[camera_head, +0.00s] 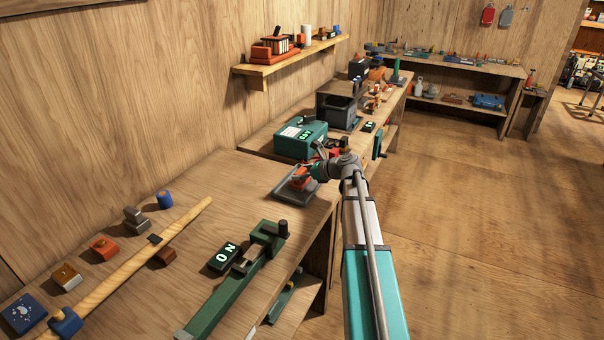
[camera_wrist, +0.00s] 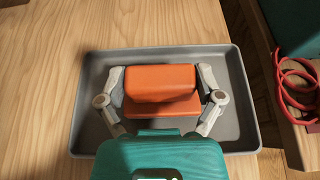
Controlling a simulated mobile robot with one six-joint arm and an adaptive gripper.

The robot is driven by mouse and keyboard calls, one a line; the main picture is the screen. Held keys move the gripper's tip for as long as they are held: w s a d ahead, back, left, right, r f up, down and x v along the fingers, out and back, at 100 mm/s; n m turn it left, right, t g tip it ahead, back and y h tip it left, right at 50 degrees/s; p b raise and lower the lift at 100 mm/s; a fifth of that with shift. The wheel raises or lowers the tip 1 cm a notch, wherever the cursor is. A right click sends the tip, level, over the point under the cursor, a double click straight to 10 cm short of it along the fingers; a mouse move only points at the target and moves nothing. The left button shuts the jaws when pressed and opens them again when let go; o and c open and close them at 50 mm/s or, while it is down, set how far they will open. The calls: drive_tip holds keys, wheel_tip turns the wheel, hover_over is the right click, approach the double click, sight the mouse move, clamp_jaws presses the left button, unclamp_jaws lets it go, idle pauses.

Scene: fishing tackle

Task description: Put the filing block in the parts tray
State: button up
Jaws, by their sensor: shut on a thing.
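The filing block appears as an orange block (camera_wrist: 161,82) with a stepped lower edge, in the middle of the wrist view. My gripper (camera_wrist: 161,92) is shut on it, one finger at each side. The block is over the grey parts tray (camera_wrist: 232,105), inside its rim as seen from above; whether it touches the tray floor I cannot tell. In the head view the tray (camera_head: 290,196) lies on the bench near its front edge, with the orange block (camera_head: 301,182) and my gripper (camera_head: 307,173) over it, partly hidden by my wrist.
A teal box (camera_head: 301,138) stands just behind the tray, and a red coil (camera_wrist: 296,85) shows to its right. Bare bench lies left of the tray.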

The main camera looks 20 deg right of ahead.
drive_tip(key=shift+f, duration=0.15)
drive_tip(key=o, duration=1)
drive_tip(key=shift+o, duration=0.2)
drive_tip(key=shift+r, duration=0.2)
drive_tip(key=shift+s+d+r+p, duration=0.25)
drive_tip(key=shift+s+d+p, duration=0.1)
drive_tip(key=shift+s, duration=0.1)
drive_tip(key=p+v, duration=0.4)
drive_tip(key=v, duration=0.6)
drive_tip(key=shift+s+r, duration=0.2)
drive_tip(key=shift+s, duration=0.1)
drive_tip(key=shift+d, duration=0.15)
